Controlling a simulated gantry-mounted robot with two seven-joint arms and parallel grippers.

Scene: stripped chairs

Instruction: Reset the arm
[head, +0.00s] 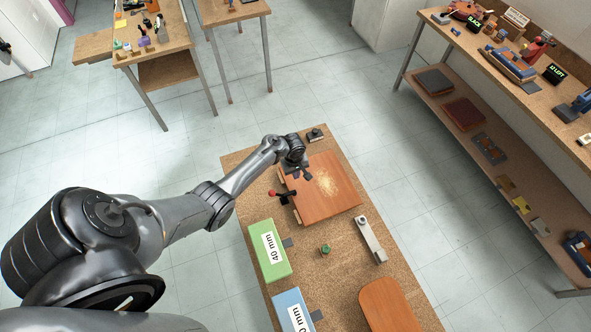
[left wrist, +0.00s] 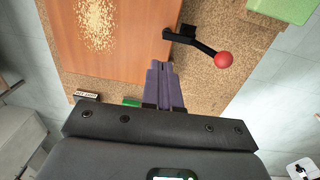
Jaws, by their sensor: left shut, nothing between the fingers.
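My left arm comes in from the lower left of the head view and reaches over the far end of the cork-topped bench (head: 345,228). My left gripper (head: 305,174) is above the far left part of a reddish-brown wooden panel (head: 330,200). In the left wrist view its purple fingers (left wrist: 161,68) are shut together with nothing between them. They are beside the panel's edge (left wrist: 135,70), and whether they touch it I cannot tell. A black lever with a red knob (left wrist: 223,59) is to the right of the fingers. My right gripper is not in view.
Pale sawdust (left wrist: 96,24) lies on the panel. A green "40 mm" box (head: 268,250), a blue box (head: 292,312), a grey metal bar (head: 371,240), a small green-topped piece (head: 325,249) and a brown seat-like board (head: 388,305) are on the bench. Open floor surrounds it.

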